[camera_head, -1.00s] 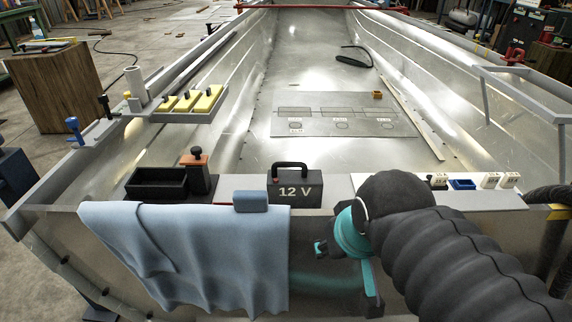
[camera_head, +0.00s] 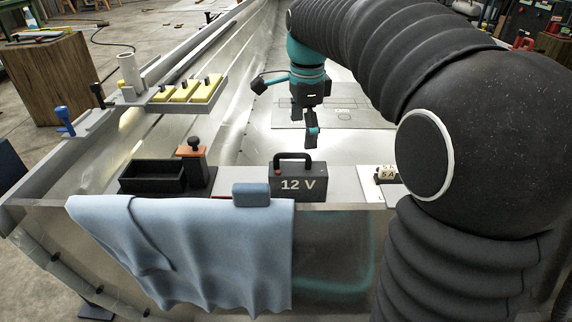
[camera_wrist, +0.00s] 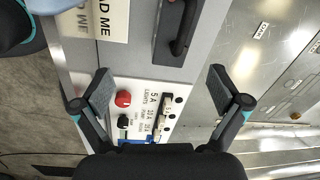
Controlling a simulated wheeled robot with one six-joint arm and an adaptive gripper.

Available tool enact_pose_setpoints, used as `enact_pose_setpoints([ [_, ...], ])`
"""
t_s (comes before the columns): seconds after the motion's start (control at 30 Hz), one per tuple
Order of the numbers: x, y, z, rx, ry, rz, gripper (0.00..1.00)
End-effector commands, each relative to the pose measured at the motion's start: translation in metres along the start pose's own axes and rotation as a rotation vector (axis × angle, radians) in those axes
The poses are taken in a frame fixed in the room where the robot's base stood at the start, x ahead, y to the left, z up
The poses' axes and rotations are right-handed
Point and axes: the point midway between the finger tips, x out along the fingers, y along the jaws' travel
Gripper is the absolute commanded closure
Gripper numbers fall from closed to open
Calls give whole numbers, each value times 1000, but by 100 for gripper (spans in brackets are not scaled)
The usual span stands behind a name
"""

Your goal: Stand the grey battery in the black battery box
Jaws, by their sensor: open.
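The grey battery (camera_head: 297,183), marked 12 V with a black handle on top, stands upright on the ledge near the middle. It also shows at the top of the wrist view (camera_wrist: 175,45), partly cut off. The black battery box (camera_head: 152,178) is an open-topped tray on the same ledge, to the left of the battery; it is empty as far as I can see. My gripper (camera_head: 306,128) hangs above the battery, slightly right, apart from it. In the wrist view my gripper (camera_wrist: 162,88) has its two fingers spread, with nothing between them.
A black and orange switch unit (camera_head: 194,157) stands right beside the box. A blue cloth (camera_head: 185,250) hangs over the ledge's front, with a blue block (camera_head: 251,195) at its edge. A white panel (camera_wrist: 140,105) with a red knob lies below the fingers in the wrist view.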

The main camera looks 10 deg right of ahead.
Motion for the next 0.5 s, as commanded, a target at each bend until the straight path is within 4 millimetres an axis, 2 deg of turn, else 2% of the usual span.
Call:
enact_pose_setpoints([
  [0.03, 6, -11, 0, 59, 0, 19, 2],
  [0.1, 10, -21, 0, 131, 1, 39, 2],
  [0.2, 13, -30, 0, 198, 4, 55, 2],
  [0.37, 26, -33, 0, 233, 6, 65, 2],
  [0.5, 51, -31, 0, 233, 6, 67, 2],
])
